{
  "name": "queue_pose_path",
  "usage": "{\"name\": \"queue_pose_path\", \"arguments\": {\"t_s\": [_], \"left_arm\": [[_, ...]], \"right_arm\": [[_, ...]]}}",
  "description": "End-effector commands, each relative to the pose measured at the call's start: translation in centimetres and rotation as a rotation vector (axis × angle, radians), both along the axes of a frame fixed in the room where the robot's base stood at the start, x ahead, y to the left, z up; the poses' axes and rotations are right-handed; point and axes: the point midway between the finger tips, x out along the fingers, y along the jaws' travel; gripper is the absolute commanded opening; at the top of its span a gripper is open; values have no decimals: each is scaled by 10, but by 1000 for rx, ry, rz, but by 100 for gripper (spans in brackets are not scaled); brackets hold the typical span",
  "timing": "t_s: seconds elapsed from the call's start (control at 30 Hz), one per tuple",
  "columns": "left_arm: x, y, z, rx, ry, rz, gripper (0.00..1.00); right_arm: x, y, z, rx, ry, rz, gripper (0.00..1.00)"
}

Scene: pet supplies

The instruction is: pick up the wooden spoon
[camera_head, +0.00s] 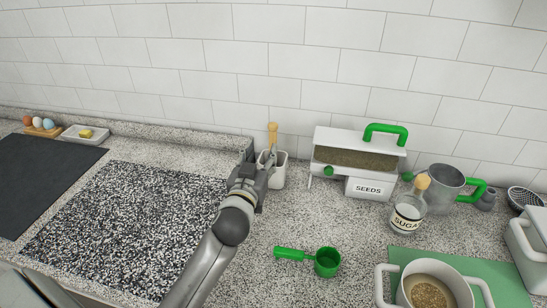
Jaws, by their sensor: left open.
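The wooden spoon (272,134) stands upright in a white holder (279,174) by the back wall, its pale wooden upper end showing above the rim. The lower part of the spoon is hidden by the holder and my gripper. My left gripper (265,161) is open at the left front of the holder, with its fingertips close to the spoon just below its visible end. I cannot tell whether the fingers touch the spoon or stand around it. My right gripper is out of view.
A green scoop (327,262) and white pot (388,287) are nearer. The speckled board (130,225) at left is clear.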

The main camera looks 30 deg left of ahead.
Motion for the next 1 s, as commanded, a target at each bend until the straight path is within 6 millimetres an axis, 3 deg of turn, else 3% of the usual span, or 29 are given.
{"name": "queue_pose_path", "arguments": {"t_s": [0.03,0.23,0.37,0.6,1.0], "left_arm": [[0,0,-14,0,1,0,45],[1,0,-28,0,0,0,45],[9,2,-27,1,0,1,45],[41,10,-26,0,0,1,45],[68,14,-29,1,1,0,45]], "right_arm": [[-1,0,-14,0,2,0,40],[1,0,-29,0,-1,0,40],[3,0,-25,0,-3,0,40],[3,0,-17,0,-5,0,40],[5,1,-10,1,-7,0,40]]}}
